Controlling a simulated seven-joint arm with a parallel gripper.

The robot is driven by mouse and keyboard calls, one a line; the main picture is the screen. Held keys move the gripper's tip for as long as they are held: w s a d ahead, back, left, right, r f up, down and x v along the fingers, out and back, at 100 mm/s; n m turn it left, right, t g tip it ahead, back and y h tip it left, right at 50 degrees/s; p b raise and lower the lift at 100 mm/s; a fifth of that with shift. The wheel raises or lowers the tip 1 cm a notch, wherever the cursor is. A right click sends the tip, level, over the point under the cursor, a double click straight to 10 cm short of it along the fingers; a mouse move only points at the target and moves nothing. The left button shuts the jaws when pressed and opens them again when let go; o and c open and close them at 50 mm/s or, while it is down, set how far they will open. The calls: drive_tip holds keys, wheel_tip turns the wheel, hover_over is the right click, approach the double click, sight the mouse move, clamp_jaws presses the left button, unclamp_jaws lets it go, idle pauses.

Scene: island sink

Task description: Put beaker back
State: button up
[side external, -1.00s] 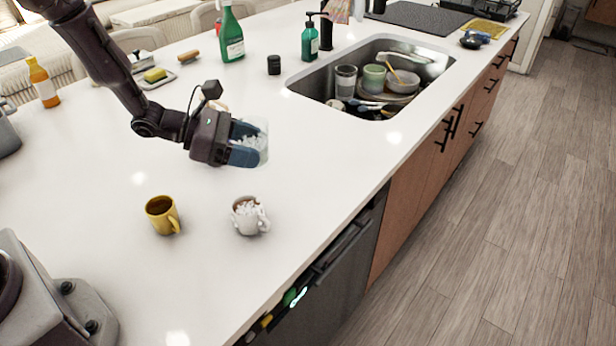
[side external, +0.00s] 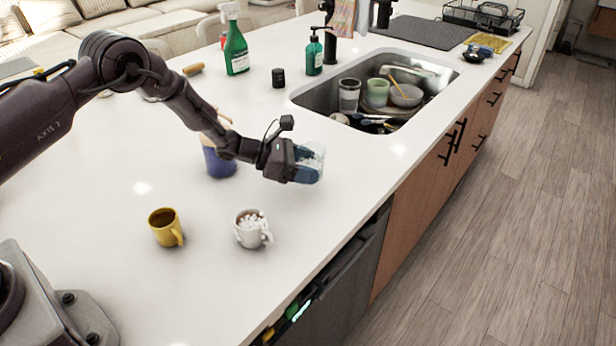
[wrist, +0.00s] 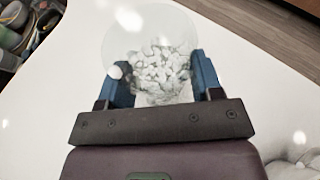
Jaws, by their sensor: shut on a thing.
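The clear glass beaker (side external: 316,157) holds small white lumps, which look like marshmallows. It is between the blue fingers of my gripper (side external: 307,165), close to the counter near the sink's front corner. I cannot tell whether its base touches the counter. In the wrist view the beaker (wrist: 150,30) shows its round clear outline with the white pieces inside, and the fingers of my gripper (wrist: 162,80) press on both sides of it.
A white mug (side external: 250,232) with white pieces and a yellow mug (side external: 165,228) stand in front. A blue container (side external: 218,160) is behind my arm. The sink (side external: 375,90) holds dishes. The counter's front edge lies to the right. Open counter surrounds the mugs.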

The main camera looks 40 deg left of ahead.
drive_tip(key=shift+w+f, duration=0.2)
drive_tip(key=shift+f, duration=1.5)
drive_tip(key=shift+f, duration=0.1)
drive_tip(key=o, duration=1)
drive_tip(key=shift+f, duration=0.1)
